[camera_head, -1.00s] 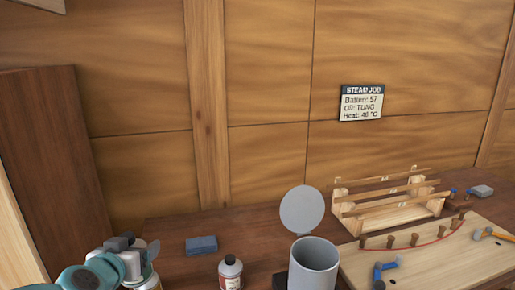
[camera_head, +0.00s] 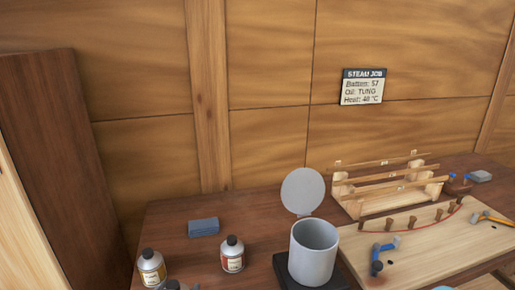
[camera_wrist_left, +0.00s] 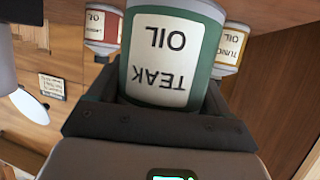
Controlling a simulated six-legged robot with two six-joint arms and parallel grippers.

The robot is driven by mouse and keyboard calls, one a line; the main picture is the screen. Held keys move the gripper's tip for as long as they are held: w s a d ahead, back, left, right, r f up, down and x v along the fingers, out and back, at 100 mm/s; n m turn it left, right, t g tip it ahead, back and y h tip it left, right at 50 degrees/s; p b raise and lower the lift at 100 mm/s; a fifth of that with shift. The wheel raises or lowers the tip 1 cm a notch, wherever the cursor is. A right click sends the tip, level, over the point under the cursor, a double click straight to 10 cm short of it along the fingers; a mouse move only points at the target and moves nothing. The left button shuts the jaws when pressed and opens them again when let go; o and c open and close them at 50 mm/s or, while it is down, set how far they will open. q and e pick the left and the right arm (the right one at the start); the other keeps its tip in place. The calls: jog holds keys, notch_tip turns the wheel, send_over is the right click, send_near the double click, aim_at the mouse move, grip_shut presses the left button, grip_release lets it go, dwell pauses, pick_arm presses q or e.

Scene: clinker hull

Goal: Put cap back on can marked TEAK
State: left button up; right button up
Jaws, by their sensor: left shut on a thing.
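The TEAK OIL can (camera_wrist_left: 168,55), with a green body and a white label, fills the middle of the left wrist view, where it appears upside down. My left gripper (camera_wrist_left: 152,128) is shut on it, with dark jaws across the can. The can's top is hidden behind the jaws, so I cannot tell if a cap is on it. In the head view a grey rounded shape (camera_head: 173,286) is cut off at the bottom edge; I cannot tell whether it is gripper or can. No loose cap can be made out. My right gripper is not in view.
A yellow-labelled TUNG can (camera_head: 152,268) and a red-labelled can (camera_head: 232,255) stand capped nearby. A grey pot (camera_head: 313,255) with raised lid (camera_head: 303,192), a blue-grey block (camera_head: 203,227), a batten rack (camera_head: 390,185) and a pegged board (camera_head: 430,245) occupy the bench.

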pick_arm(q)
jog(key=shift+s+a+r, duration=0.1)
jog(key=shift+s+r, duration=0.05)
jog(key=shift+w, duration=0.25)
jog(key=s+d+r, duration=0.2)
jog(key=d, duration=0.7)
jog(key=s+d+r, duration=0.1)
jog(key=d+r, duration=0.1)
jog(key=d, duration=0.8)
jog(key=shift+s+d+r, duration=0.3)
jog(key=shift+s+r, duration=0.05)
jog(key=shift+r, duration=0.05)
